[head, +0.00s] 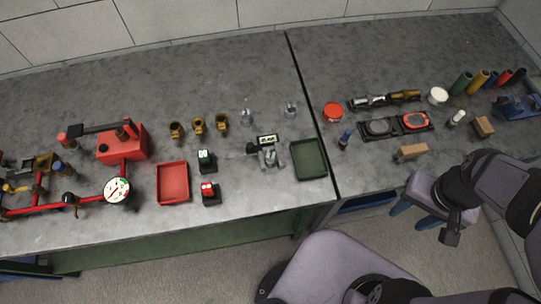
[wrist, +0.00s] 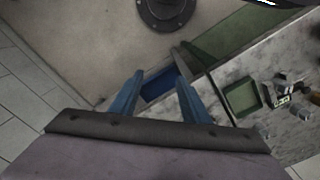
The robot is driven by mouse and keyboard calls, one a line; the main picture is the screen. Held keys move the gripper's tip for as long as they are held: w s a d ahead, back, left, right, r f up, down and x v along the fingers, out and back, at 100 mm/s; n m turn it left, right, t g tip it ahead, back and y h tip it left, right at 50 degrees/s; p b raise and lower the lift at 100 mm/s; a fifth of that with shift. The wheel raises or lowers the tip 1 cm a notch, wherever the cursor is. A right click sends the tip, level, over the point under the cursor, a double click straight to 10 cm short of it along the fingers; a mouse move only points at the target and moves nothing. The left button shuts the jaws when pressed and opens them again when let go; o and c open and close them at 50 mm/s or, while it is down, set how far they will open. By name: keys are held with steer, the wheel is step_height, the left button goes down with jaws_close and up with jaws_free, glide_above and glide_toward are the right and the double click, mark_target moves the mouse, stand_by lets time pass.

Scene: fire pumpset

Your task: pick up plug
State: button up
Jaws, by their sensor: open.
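I cannot tell for certain which small part is the plug. Several brass fittings (head: 198,126) stand in a row at the back of the left bench, and two clear or silvery small parts (head: 291,109) stand to their right. My gripper (head: 413,214) hangs beyond the front edge of the right bench, with its blue fingers pointing down. In the wrist view my gripper (wrist: 160,80) is open and empty, its fingers apart over the floor and a blue bin. No small part is between the fingers.
A red tray (head: 160,184) and a dark green tray (head: 324,159) lie on the left bench. A red pump with pipes and a gauge (head: 117,190) stands at left. The right bench holds a black holder (head: 381,138), wooden blocks (head: 411,152) and coloured cylinders (head: 461,83).

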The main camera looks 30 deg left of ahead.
steer(key=w+a+n+b, duration=0.3)
steer(key=w+a+n, duration=0.35)
steer(key=n, duration=0.35)
steer(key=n+b, duration=0.6)
steer(key=n, duration=2.3)
glide_toward(271, 154)
steer(key=shift+w+d+f, duration=0.3)
steer(key=shift+w+f, duration=0.35)
steer(key=shift+s+a+n, duration=0.3)
steer(key=shift+a+n, duration=0.1)
steer(key=shift+n, duration=0.1)
steer(key=shift+f+p, duration=0.55)
steer(key=shift+f, duration=0.55)
steer(key=shift+s+d+f+p, duration=0.1)
steer(key=shift+s+f+p, duration=0.1)
steer(key=shift+f+p, duration=0.15)
steer(key=f, duration=0.1)
steer(key=f+p, duration=0.1)
steer(key=f, duration=0.1)
steer(key=shift+s+f, duration=0.1)
steer(key=shift+s, duration=0.15)
steer(key=shift+f, duration=0.65)
steer(key=shift+c, duration=0.7)
jaws_close()
